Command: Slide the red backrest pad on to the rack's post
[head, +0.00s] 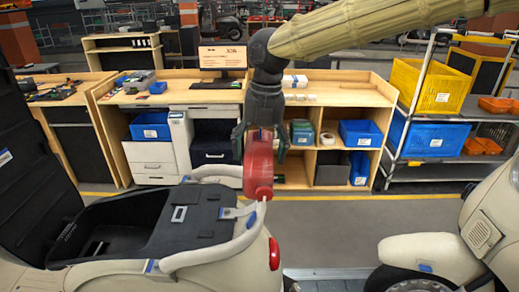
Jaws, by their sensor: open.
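The red backrest pad (258,172) stands upright at the rear end of the scooter's cream tube rack (208,174). Its lower end is close to the rack's rear tubes, and the post itself cannot be made out behind or under it. My gripper (261,150) points down from above. Its dark fingers are spread apart on either side of the pad's upper part, and the pad's top reaches up between them. Whether a finger touches the pad cannot be told. The cream scooter (215,262) has a black open seat compartment in front of the rack.
A second cream scooter (492,215) stands at the right, with a floor gap between the two. Behind are a wooden workbench (345,93) with bins and a monitor (222,57), and a wheeled shelf with a yellow crate (430,87) and a blue crate (432,138).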

